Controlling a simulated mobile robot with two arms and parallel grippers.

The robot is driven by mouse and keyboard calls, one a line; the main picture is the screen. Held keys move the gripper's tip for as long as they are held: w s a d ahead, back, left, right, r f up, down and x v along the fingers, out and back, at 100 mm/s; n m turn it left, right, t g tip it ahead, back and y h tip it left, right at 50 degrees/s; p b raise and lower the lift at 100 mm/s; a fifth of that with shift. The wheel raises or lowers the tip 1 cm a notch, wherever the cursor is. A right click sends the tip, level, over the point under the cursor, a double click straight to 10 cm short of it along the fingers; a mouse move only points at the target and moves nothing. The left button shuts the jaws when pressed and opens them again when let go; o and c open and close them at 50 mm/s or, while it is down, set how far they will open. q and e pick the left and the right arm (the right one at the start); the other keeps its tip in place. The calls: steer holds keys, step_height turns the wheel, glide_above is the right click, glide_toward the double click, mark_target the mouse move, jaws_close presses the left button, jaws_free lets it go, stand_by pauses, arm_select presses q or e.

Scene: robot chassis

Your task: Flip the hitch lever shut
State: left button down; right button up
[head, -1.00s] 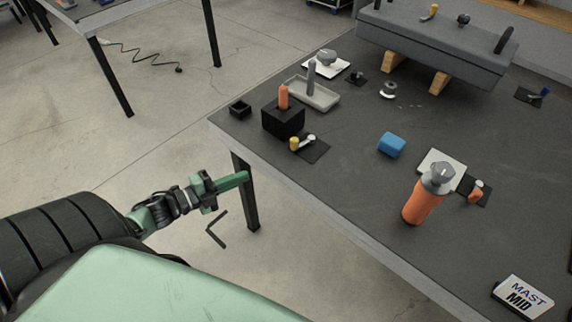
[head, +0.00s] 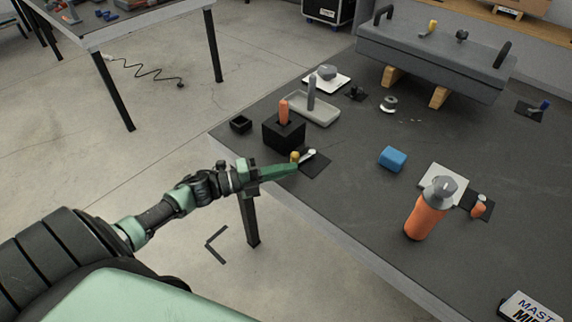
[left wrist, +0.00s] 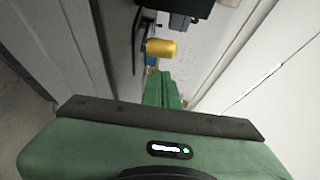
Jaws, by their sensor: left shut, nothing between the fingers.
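A small lever with a yellow knob (head: 295,157) and a pale metal part (head: 307,154) sits on a dark plate (head: 316,165) near the table's front left edge. I cannot tell whether this is the hitch lever. My left gripper (head: 296,168) is shut and empty, its green fingertips just in front of the knob and partly covering the plate. In the left wrist view the yellow knob (left wrist: 161,48) shows just beyond the fingertips (left wrist: 163,75). I cannot tell whether they touch. My right gripper is out of view.
A black block (head: 284,133) with an orange peg stands just behind the lever. Another lever with an orange knob (head: 479,208) is at right.

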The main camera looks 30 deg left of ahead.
mark_target(292, 160)
arm_select(q)
steer(key=shift+w+a, duration=0.35)
steer(key=shift+w, duration=0.1)
steer(key=b, duration=0.1)
steer(key=a+m+g+h+b, duration=0.1)
steer(key=b, duration=0.1)
steer(key=shift+w+f, duration=0.15)
steer(key=shift+f, duration=0.15)
steer(key=shift+w+a+b, duration=0.1)
steer(key=shift+a+b, duration=0.25)
steer(key=shift+a, duration=0.4)
steer(key=shift+a+r, duration=0.1)
steer(key=shift+r, duration=0.05)
